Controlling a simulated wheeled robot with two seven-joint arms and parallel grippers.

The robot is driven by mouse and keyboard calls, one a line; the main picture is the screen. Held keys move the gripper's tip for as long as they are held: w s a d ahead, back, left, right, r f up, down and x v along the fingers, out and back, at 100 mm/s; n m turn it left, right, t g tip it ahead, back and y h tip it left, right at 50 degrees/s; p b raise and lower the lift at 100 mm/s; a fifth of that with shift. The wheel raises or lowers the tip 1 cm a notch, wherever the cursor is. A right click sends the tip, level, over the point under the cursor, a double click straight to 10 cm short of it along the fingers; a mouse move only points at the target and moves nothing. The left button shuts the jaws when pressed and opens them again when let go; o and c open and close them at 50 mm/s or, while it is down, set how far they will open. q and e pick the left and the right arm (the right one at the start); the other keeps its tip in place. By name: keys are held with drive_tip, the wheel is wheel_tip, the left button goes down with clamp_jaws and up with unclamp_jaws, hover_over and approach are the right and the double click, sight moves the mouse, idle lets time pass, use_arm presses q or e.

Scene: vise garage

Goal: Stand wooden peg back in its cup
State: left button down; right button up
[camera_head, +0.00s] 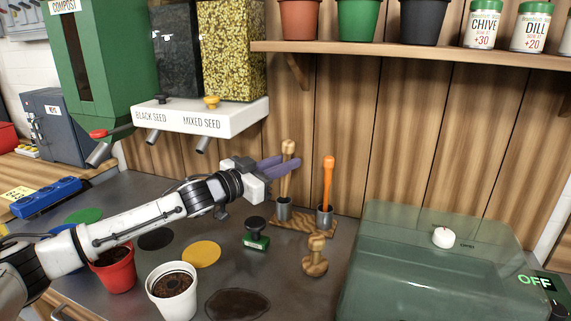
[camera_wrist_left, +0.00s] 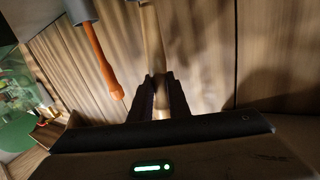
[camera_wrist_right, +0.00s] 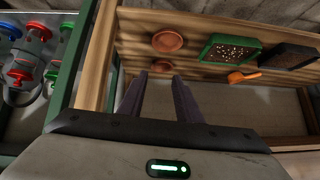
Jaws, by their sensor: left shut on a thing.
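The wooden peg (camera_head: 286,178), pale with a knobbed top, stands roughly upright over the left metal cup (camera_head: 283,210) of a small wooden stand (camera_head: 303,228). Its lower end meets the cup's mouth; how deep it sits I cannot tell. My left gripper (camera_head: 272,167) is shut on the peg's shaft, which also shows between the fingers in the left wrist view (camera_wrist_left: 153,45). An orange tool (camera_head: 328,178) stands in the right cup (camera_head: 324,216). My right gripper (camera_wrist_right: 158,98) is open and empty, seen only in its own wrist view.
A green stamp (camera_head: 256,234) and a wooden knobbed piece (camera_head: 315,257) stand in front of the stand. A white pot (camera_head: 172,294) and a red pot (camera_head: 115,274) are nearer left. A translucent green machine (camera_head: 430,275) fills the right. The seed dispenser (camera_head: 205,117) overhangs the back left.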

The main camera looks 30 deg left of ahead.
sight(283, 181)
use_arm(q)
drive_tip(key=shift+f, duration=0.35)
drive_tip(key=shift+f+b, duration=0.9)
drive_tip(key=shift+f, duration=1.15)
use_arm(e)
drive_tip(key=shift+w+a+f, duration=0.3)
drive_tip(key=shift+a+f, duration=0.15)
drive_tip(key=shift+f, duration=0.2)
drive_tip(key=shift+r, duration=0.1)
use_arm(q)
drive_tip(key=c, duration=1)
unclamp_jaws()
